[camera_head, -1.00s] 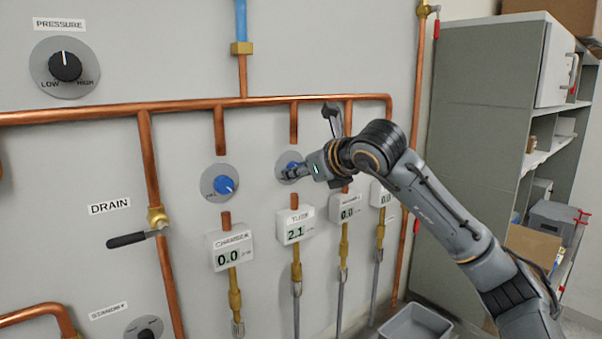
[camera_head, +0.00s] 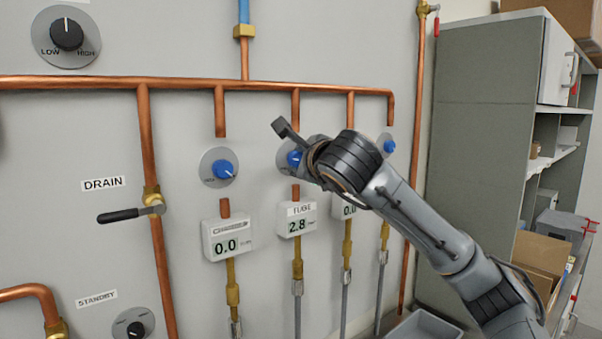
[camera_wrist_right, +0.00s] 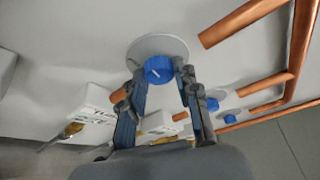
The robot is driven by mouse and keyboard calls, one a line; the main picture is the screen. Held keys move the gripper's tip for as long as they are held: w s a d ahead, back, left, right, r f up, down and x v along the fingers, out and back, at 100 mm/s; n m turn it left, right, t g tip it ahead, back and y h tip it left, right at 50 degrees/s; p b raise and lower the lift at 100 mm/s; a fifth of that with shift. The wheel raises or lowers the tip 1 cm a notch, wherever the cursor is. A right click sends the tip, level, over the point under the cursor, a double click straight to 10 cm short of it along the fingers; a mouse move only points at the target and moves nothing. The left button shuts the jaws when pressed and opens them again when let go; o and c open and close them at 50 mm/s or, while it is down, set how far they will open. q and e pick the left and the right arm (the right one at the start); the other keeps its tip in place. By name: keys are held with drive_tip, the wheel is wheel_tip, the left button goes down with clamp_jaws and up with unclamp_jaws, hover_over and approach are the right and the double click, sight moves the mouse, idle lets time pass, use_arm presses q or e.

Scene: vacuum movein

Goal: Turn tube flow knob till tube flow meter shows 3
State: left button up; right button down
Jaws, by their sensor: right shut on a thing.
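The tube flow knob (camera_head: 294,158) is a blue knob on a round grey plate, partly hidden by my right arm. In the right wrist view the same knob (camera_wrist_right: 159,70) has a white pointer line and sits between my fingertips. My right gripper (camera_wrist_right: 157,75) is shut on it, one finger on each side. In the head view the right gripper (camera_head: 303,160) is mostly hidden behind its own wrist. My left gripper is not in view.
The chamber knob (camera_head: 223,169) and its meter (camera_head: 227,239), reading 0.0, are to the left. Another meter (camera_head: 343,207) and blue knob (camera_head: 389,143) are to the right. Copper pipes (camera_head: 185,82) run along the wall. A grey cabinet (camera_head: 480,140) stands at right.

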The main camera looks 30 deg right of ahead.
drive_tip(key=shift+f+n+t+h+b, duration=0.15)
drive_tip(key=shift+n+t+h+b, duration=0.3)
drive_tip(key=shift+n+b, duration=1)
drive_tip(key=shift+f+n+t+h+b, duration=0.1)
drive_tip(key=shift+n+t+h+b, duration=0.3)
drive_tip(key=shift+n+b, duration=1)
drive_tip(key=c, duration=1)
unclamp_jaws()
drive_tip(key=shift+r, duration=0.1)
drive_tip(key=v, duration=1.2)
drive_tip(key=shift+d+f, duration=0.15)
drive_tip(key=shift+f, duration=0.05)
